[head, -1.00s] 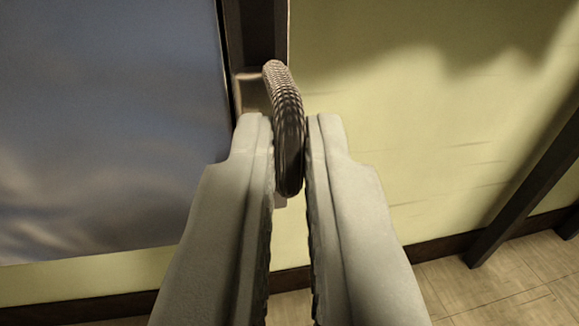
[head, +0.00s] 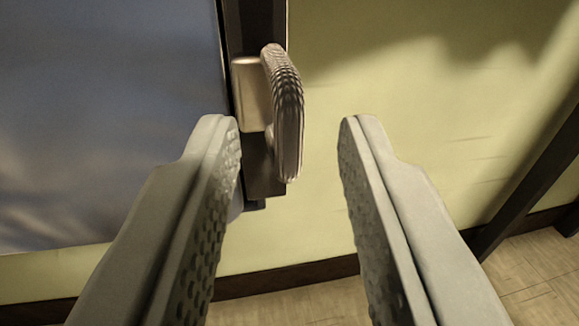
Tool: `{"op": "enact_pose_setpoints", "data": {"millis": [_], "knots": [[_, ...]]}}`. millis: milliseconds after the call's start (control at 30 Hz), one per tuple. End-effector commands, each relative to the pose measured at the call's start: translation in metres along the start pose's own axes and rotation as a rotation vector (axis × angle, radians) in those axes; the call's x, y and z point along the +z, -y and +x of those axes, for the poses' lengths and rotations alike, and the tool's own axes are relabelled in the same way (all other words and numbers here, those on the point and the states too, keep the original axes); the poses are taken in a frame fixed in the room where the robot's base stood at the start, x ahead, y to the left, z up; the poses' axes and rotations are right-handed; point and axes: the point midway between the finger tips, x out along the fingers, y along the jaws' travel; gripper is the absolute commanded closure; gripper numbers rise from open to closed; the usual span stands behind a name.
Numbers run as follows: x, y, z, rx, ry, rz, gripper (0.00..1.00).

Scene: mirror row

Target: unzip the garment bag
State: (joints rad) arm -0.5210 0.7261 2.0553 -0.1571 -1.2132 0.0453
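A grey-blue, slightly rippled panel (head: 105,110), which may be the garment bag or a mirror, fills the left of the head view. A dark upright strip (head: 237,30) runs down its right edge. A pale metal block (head: 250,92) sits on the strip and carries a ribbed, handle-like pull (head: 285,95). My gripper (head: 290,122) is open, with one finger on each side of the pull's lower part in the picture. Gaps show on both sides, wider on the right. No zip teeth can be made out.
A yellow-green wall (head: 430,130) stands behind, with a dark skirting board (head: 290,278) and a tiled floor (head: 515,275) below. A dark slanted post (head: 530,185) stands at the right. The wall between the pull and the post is bare.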

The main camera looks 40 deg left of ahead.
Motion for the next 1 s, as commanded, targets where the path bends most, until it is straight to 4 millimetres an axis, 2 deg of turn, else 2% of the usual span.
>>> {"op": "enact_pose_setpoints", "data": {"millis": [167, 700, 833, 1000], "knots": [[0.0, 0.0, -0.021, 0.0, 0.0, 0.0, 0.7], [0.0, 0.0, -0.127, 0.0, 0.002, 0.0, 0.7], [0.001, 0.0, -0.148, 0.0, 0.002, 0.0, 0.7], [0.001, -0.001, -0.165, 0.001, 0.002, 0.0, 0.7]]}}
